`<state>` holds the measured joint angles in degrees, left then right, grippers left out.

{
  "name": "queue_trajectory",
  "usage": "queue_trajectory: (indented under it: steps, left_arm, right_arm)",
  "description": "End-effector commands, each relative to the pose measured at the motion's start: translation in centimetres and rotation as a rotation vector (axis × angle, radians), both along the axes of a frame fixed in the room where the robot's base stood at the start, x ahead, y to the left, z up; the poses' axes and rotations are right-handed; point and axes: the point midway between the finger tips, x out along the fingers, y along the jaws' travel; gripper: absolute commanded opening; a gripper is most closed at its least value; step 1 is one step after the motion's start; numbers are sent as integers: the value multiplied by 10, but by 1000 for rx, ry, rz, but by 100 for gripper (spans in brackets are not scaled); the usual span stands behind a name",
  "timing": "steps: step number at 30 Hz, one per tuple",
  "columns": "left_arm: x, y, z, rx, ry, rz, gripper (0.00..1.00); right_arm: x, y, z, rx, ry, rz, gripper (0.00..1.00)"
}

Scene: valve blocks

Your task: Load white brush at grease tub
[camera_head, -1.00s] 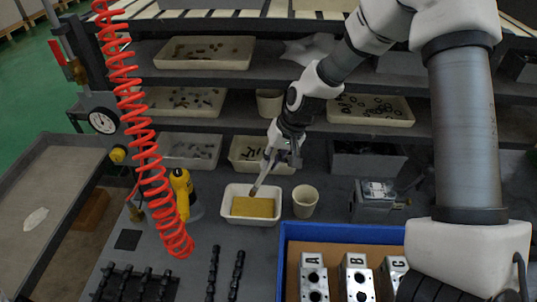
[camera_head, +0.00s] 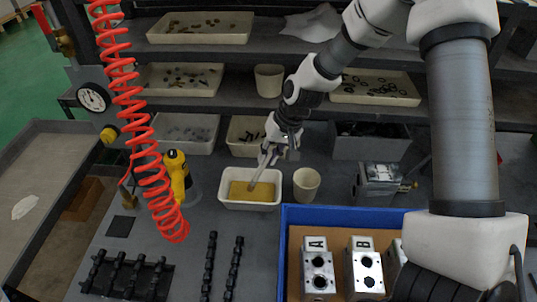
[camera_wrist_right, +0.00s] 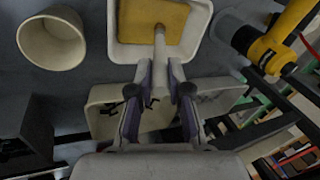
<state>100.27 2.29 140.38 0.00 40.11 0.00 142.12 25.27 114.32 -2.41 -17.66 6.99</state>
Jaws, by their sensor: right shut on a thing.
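The grease tub (camera_head: 228,202) is a white tray holding a yellow slab of grease (camera_head: 262,192), on the bench in the middle of the head view. It also shows at the top of the right wrist view (camera_wrist_right: 118,45). My right gripper (camera_head: 268,158) is shut on the handle of the white brush (camera_head: 256,178). The brush slants down over the tub, its lower end at the yellow grease. In the wrist view the brush (camera_wrist_right: 159,48) runs from between the fingers to the grease; its tip is hard to make out. My left gripper is not in view.
A cream cup (camera_head: 307,184) stands just right of the tub. A yellow-handled tool (camera_head: 176,172) and a red coiled hose (camera_head: 150,165) are to the left. A blue tray (camera_head: 345,214) with lettered metal valve blocks (camera_head: 318,268) is in front. Shelves with bins stand behind.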

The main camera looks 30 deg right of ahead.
Motion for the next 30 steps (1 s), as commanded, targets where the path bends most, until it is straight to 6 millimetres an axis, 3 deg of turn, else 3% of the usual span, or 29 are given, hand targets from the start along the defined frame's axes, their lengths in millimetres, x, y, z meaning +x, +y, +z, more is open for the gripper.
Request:
queue_trajectory:
  steps: [30]
  left_arm:
    - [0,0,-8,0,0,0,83]
  right_arm:
    - [0,0,-11,0,0,0,0]
